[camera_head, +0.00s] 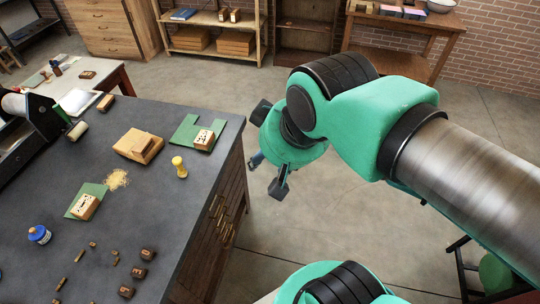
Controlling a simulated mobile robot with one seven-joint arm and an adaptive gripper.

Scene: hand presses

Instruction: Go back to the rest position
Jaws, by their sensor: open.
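My gripper (268,151) hangs at the end of my green and grey arm, over the floor to the right of the dark worktop (205,215). Its two dark fingers are spread apart and nothing shows between them. It is clear of the worktop and the things on it. My own wrist hides part of the gripper.
On the worktop are a wooden block (138,146), stamp blocks on green sheets (187,130), a yellow piece (179,167), a blue jar (39,234) and several small brown blocks. A black press (38,112) stands at left. Open floor (330,220) lies at right.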

